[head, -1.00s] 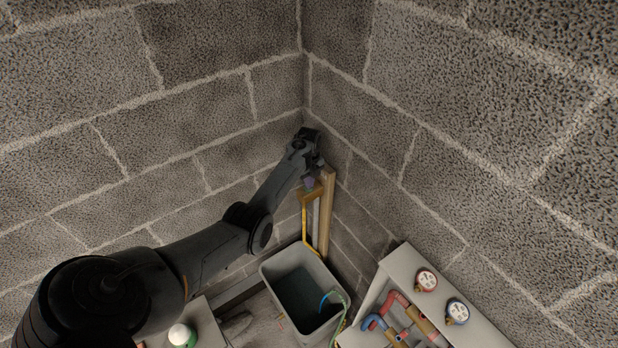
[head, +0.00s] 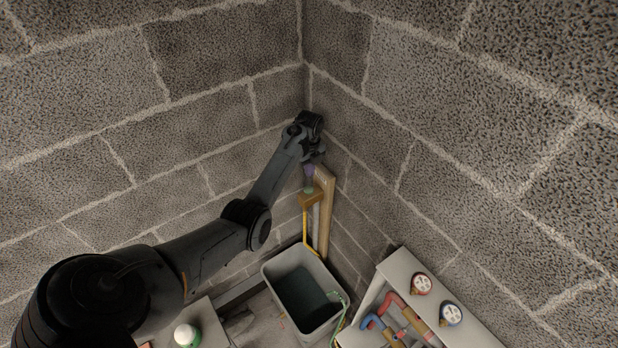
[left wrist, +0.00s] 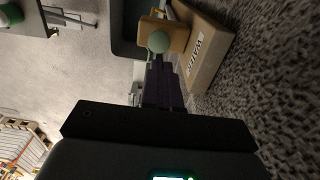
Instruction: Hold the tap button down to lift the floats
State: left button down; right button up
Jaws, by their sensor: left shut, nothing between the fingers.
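A pale green, rounded button (head: 309,190) sits on a brown block (head: 312,200) near the wall corner. The button also shows in the left wrist view (left wrist: 158,41), just past my fingertips. My left gripper (head: 309,172), with purple fingers, is shut and empty, just above the button in the head view. I cannot tell whether the fingertips touch it. It also shows in the left wrist view (left wrist: 165,68). A tan board beside the block reads "WATER" (left wrist: 197,50). No floats can be made out. My right gripper is not in view.
A grey bin (head: 283,305) stands below the block, with a green hose (head: 342,312) at its right rim. A grey panel (head: 478,318) with two gauges and red and blue pipes stands at right. Block walls close in behind the gripper.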

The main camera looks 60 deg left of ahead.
pick_arm(q)
jog(key=shift+r, duration=2.4)
